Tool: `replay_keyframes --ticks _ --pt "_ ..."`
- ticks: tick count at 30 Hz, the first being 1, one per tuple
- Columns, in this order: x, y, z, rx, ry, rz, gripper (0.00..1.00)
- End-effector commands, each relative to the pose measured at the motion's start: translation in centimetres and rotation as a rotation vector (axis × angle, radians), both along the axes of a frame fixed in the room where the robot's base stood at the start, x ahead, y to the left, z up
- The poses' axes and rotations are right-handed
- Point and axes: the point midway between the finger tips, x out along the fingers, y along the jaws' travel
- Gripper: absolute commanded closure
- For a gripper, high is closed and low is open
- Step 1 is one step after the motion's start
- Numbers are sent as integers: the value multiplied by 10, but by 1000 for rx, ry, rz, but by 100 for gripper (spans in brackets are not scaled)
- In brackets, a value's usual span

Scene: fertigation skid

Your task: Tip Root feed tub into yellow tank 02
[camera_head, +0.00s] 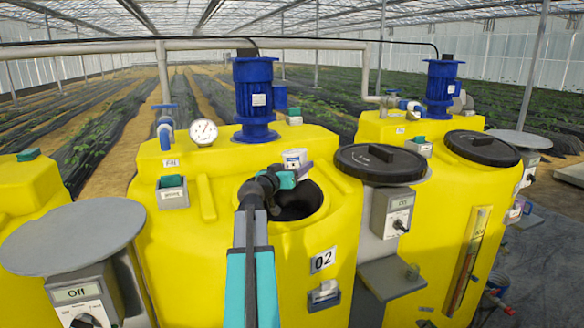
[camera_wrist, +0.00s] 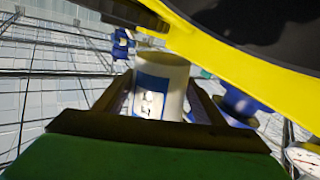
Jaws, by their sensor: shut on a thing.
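Yellow tank 02 (camera_head: 322,235) stands in the middle of the head view, with its number plate on the front and its round dark opening (camera_head: 296,204) uncovered. My gripper (camera_head: 290,176) is at this opening, over its back edge. It is shut on the white Root feed tub (camera_head: 295,157), which is small and partly hidden by my gripper there. In the wrist view the tub (camera_wrist: 160,84) shows a blue and white label between the two fingers (camera_wrist: 165,105). The tank's yellow rim (camera_wrist: 215,45) and dark opening cross the upper right. The tub's mouth and contents do not show clearly.
A black lid (camera_head: 380,163) lies on a stand right of the opening. A blue motor (camera_head: 254,95) and a gauge (camera_head: 203,132) rise behind it. A bare grey round stand (camera_head: 72,236) is at left. Another tank with a closed black lid (camera_head: 482,148) is at right.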

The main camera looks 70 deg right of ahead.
Motion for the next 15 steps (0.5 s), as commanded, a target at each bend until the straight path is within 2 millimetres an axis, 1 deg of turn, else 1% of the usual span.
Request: replay_keyframes --ticks 8,15 --pt "1 0 -2 -1 1 1 71" --pt "1 1 -15 0 2 2 71"
